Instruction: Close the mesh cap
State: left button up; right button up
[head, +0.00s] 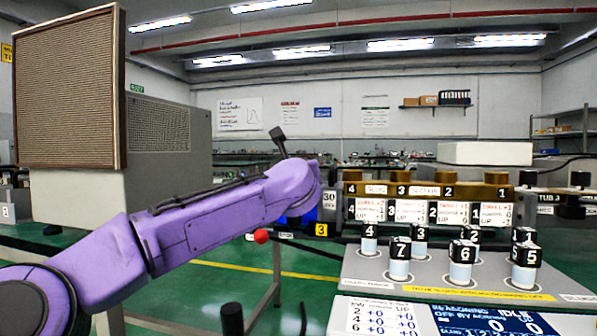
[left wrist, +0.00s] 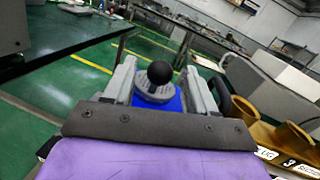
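A brown-framed mesh panel (head: 68,90) stands upright at the far left of the head view, in front of a pale box. It looks like the mesh cap; its hinge and latch cannot be made out. The mesh panel is far left of this gripper. My right gripper is not in view.
A pale box with a perforated face (head: 158,125) stands behind the panel. At the right is a bench with numbered black-topped cylinders (head: 400,262) and a row of brass-coloured parts (head: 430,190). A red ball (head: 261,236) shows just below my left arm. Green floor lies between the benches.

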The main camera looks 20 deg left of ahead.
pick_arm(q)
jog(key=v, duration=1)
jog(key=shift+s, duration=0.3)
jog(key=shift+d, duration=0.1)
